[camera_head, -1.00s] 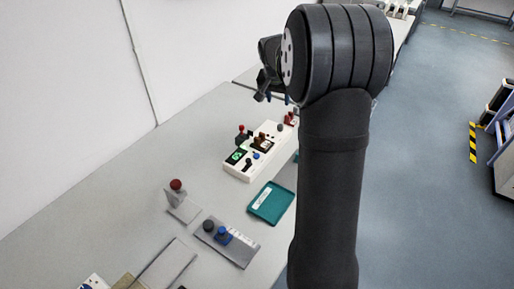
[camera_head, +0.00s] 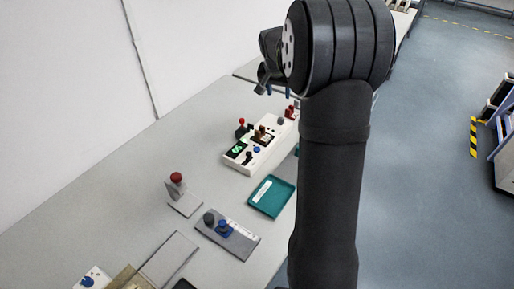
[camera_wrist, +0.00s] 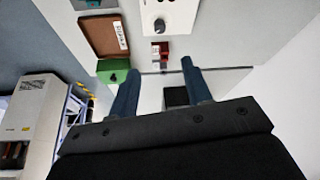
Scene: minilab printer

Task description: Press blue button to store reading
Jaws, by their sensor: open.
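A white control panel (camera_head: 273,143) with a lit green display (camera_head: 237,149) stands on the bench in the head view. A small blue button (camera_head: 257,150) sits on it, beside dark and red-topped controls. My gripper (camera_head: 277,91) is above the bench beyond the panel, partly hidden by my arm. In the wrist view my gripper (camera_wrist: 161,67) is open and empty, with two blue fingers apart. No blue button is clear there.
A teal tray (camera_head: 271,197) and a red-topped grey lever (camera_head: 177,183) are on the bench. The wrist view shows a brown tray (camera_wrist: 98,36), a green box (camera_wrist: 113,70), a red switch (camera_wrist: 160,50) and a white panel (camera_wrist: 172,15). A wall bounds the bench at left.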

